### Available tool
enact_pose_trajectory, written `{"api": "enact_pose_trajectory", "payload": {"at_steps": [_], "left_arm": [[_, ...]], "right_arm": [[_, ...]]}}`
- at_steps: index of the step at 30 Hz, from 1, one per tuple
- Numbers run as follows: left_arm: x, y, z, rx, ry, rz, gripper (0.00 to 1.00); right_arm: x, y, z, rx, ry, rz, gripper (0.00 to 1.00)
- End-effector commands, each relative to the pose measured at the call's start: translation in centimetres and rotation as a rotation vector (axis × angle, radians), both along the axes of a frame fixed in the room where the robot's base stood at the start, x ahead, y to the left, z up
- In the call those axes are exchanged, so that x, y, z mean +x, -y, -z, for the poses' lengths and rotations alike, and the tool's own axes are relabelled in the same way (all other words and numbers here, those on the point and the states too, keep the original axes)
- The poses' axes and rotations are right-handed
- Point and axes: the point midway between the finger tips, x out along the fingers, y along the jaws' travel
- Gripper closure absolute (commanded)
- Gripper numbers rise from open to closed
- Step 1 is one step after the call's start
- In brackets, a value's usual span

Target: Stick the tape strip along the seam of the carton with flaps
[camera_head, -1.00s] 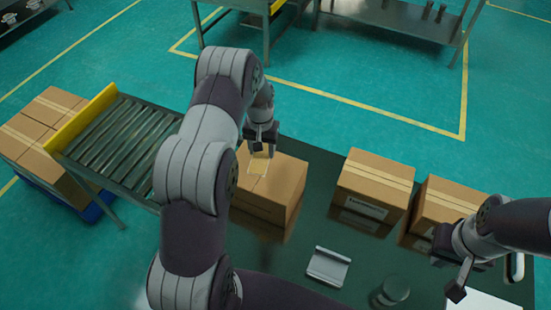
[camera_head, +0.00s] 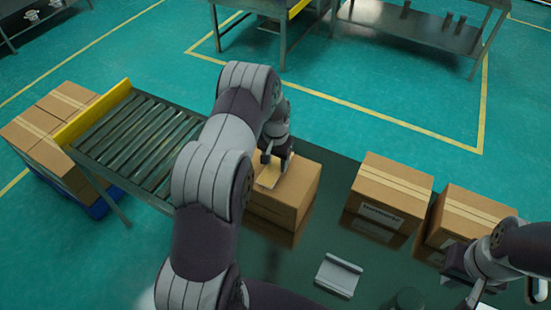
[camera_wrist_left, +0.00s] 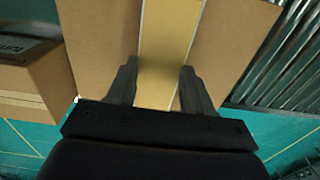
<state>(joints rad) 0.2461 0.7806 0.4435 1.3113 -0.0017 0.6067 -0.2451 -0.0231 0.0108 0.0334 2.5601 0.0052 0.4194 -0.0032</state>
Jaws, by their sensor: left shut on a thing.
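The carton with flaps (camera_head: 290,205) stands on the dark table in the head view, just below my left gripper. My left gripper (camera_head: 274,164) is shut on the tan tape strip (camera_head: 268,178), over the carton's top. In the left wrist view, the strip (camera_wrist_left: 167,45) runs lengthwise between the two fingers (camera_wrist_left: 160,90), in line with the middle of the carton top (camera_wrist_left: 105,40). I cannot tell whether the strip touches the cardboard. The seam under it is hidden. My right gripper (camera_head: 474,294) is at the lower right, partly cut off; its jaw state is unclear.
Two taped cartons (camera_head: 392,190) (camera_head: 465,216) stand to the right on the table. A roller conveyor (camera_head: 135,140) adjoins at the left, with stacked cartons (camera_head: 50,120) beyond. A pale metal holder (camera_head: 339,275) and a dark round object (camera_head: 408,300) lie in front.

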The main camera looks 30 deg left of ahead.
Motion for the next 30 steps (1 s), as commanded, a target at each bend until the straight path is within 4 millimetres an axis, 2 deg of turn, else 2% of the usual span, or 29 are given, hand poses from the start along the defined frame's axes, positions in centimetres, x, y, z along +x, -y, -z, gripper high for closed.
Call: {"api": "enact_pose_trajectory", "payload": {"at_steps": [21,22,24,30], "left_arm": [[-0.03,-0.01,0.13,0.0,0.001,0.0,0.76],[-0.03,-0.01,0.13,0.0,0.001,0.0,0.42],[-0.04,-0.01,0.14,0.0,0.001,0.0,0.19],[-0.04,-0.01,0.14,0.0,0.001,0.0,0.19]], "right_arm": [[0.0,0.0,0.11,0.0,0.0,0.0,1.0],[0.0,0.0,0.11,0.0,0.0,0.0,1.0],[0.0,0.0,0.11,0.0,0.0,0.0,1.0],[0.0,0.0,0.11,0.0,0.0,0.0,1.0]]}}
